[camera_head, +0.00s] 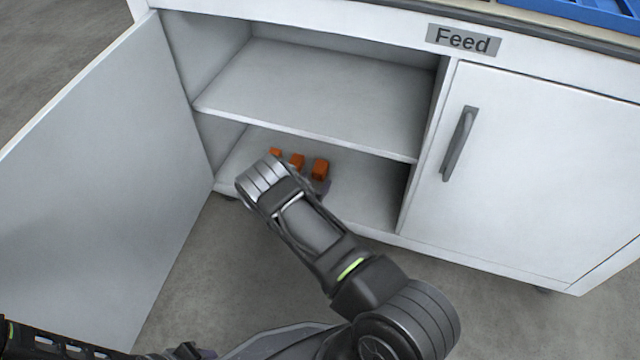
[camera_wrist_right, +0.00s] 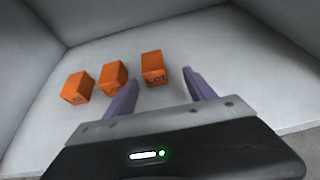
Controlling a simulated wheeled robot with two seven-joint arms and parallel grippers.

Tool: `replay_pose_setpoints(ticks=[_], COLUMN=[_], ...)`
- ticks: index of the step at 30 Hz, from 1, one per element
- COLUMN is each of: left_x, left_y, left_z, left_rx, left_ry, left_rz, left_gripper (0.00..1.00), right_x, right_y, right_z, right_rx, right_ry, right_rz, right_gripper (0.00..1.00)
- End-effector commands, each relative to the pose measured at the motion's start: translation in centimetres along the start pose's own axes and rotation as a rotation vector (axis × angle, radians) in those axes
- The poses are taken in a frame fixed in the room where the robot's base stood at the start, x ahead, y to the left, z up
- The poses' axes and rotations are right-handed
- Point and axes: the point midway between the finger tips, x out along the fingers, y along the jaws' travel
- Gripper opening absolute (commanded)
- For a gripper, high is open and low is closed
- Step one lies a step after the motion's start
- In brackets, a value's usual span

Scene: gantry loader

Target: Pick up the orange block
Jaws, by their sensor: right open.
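Three orange blocks stand in a row on the lower shelf of the open cabinet: a left one (camera_wrist_right: 76,88), a middle one (camera_wrist_right: 113,76) and a right one (camera_wrist_right: 154,68) with dark lettering. In the head view they are a left block (camera_head: 275,152), a middle block (camera_head: 297,160) and a right block (camera_head: 320,169). My right gripper (camera_wrist_right: 162,80) is open and empty, its purple fingers pointing at the right block, which is just beyond the fingertips. In the head view my right wrist hides most of that gripper. A bit of my left gripper (camera_head: 198,351) shows at the bottom edge.
The cabinet's upper shelf (camera_head: 325,90) is empty and overhangs the blocks. The open door (camera_head: 95,180) stands at the left. A closed door with a handle (camera_head: 459,143) is at the right, below a "Feed" label (camera_head: 463,40). Blue trays (camera_head: 590,10) are on top.

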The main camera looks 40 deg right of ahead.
Motion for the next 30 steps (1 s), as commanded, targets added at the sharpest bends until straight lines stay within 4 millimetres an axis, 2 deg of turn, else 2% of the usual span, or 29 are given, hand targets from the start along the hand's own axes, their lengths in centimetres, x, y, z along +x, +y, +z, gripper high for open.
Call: replay_pose_setpoints(ticks=[3,11,19,30], left_x=[0.3,0.2,1.5,1.8], left_y=[-0.1,-0.1,-0.5,-0.6], left_z=[-0.1,-0.1,-0.1,-0.2], left_rx=[0.000,0.000,0.000,0.000], left_ry=[0.002,0.002,0.007,0.009], left_rz=[0.000,0.000,0.000,0.000], left_gripper=[0.34,0.34,0.34,0.34], right_x=[0.3,0.3,2.7,3.2], right_y=[1.0,0.9,0.9,0.9], right_z=[0.5,0.5,0.4,0.5], right_rx=[-0.020,-0.018,-0.017,-0.016], right_ry=[-0.030,-0.026,-0.025,-0.025], right_rz=[0.029,0.027,0.025,0.025], right_gripper=[0.64,0.64,0.64,0.64])
